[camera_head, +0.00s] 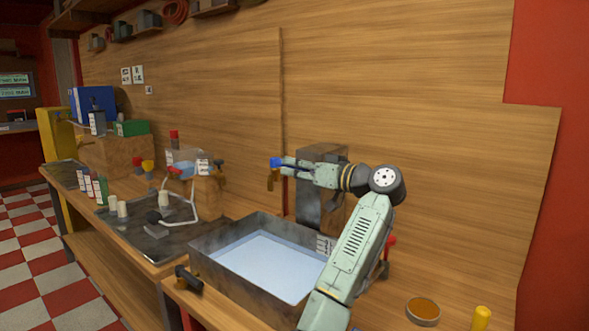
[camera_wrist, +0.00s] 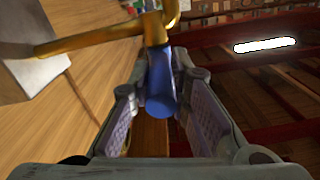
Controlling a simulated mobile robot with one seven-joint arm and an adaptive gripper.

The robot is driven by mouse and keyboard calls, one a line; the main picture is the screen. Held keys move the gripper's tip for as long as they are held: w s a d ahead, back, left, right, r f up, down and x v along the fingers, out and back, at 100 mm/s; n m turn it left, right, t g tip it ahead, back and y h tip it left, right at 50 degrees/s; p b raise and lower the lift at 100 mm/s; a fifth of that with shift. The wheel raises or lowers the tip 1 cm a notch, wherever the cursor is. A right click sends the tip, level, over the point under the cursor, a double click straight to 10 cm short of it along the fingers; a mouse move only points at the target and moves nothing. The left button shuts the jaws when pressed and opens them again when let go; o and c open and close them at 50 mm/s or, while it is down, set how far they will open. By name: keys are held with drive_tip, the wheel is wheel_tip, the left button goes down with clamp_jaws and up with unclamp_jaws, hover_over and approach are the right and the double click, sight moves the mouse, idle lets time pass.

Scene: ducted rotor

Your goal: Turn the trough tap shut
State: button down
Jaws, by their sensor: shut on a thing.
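The trough tap has a brass spout and body (camera_head: 271,181) with a blue handle (camera_head: 276,162). The tap stands out above the trough (camera_head: 205,253), which holds pale blue water (camera_head: 265,262). My gripper (camera_head: 282,162) reaches in from the right at the tap's height. In the wrist view the brass pipe (camera_wrist: 85,42) runs from a grey block at the left to the blue handle (camera_wrist: 161,85). The handle lies between the two fingers of my gripper (camera_wrist: 155,90), which are shut on it. The handle's far end is partly hidden by the fingers in the head view.
A grey metal box (camera_head: 308,205) stands against the wooden wall behind my arm. A black-headed tool (camera_head: 187,280) lies at the trough's front left. A dark tray (camera_head: 150,240) with cups and bottles is to the left. A round tin (camera_head: 423,310) stands at the right.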

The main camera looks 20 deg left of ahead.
drive_tip(key=c, duration=1.5)
unclamp_jaws()
drive_tip(key=shift+d, duration=0.1)
drive_tip(key=v, duration=1.2)
